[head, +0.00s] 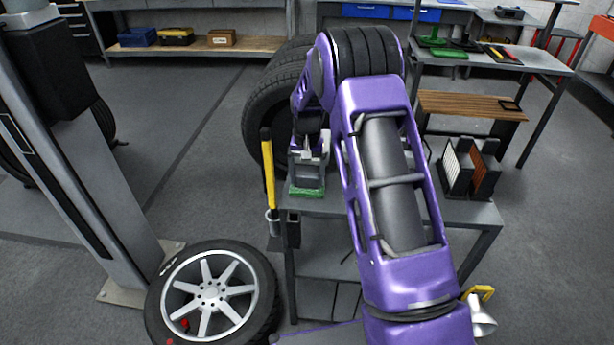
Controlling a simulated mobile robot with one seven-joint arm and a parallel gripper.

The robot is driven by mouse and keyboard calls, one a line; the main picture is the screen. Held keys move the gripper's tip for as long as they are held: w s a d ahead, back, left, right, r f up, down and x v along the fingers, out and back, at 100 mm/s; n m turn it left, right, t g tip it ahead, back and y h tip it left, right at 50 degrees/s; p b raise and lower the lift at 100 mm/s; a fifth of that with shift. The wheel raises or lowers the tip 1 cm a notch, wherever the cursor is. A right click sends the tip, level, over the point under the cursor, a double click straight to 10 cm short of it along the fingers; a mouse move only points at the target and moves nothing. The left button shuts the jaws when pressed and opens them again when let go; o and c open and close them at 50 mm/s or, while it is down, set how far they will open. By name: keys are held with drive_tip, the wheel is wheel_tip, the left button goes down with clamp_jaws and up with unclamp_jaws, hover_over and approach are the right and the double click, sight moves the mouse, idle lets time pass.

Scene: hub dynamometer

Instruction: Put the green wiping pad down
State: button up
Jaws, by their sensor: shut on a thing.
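My gripper (309,170) is at the left end of a grey metal table, pointing down, at the end of my purple arm. The green wiping pad (307,192) is a thin flat green piece right under the fingers, at the table's left edge. My gripper is shut on it. The pad is over or at the grey table top (462,211); I cannot tell whether it touches the surface. My arm hides much of the table's middle.
A yellow-handled tool (267,175) stands upright at the table's left side. A rack with upright panels (470,165) stands on the right part of the table. A wheel (213,300) lies on the floor at the front left. A large tyre (262,105) is behind my gripper.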

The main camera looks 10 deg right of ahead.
sight(307, 176)
drive_tip(key=shift+f, duration=0.1)
drive_tip(key=o, duration=1.3)
drive_tip(key=shift+c, duration=0.2)
wheel_tip(307, 176, up, 12)
drive_tip(key=shift+r, duration=0.2)
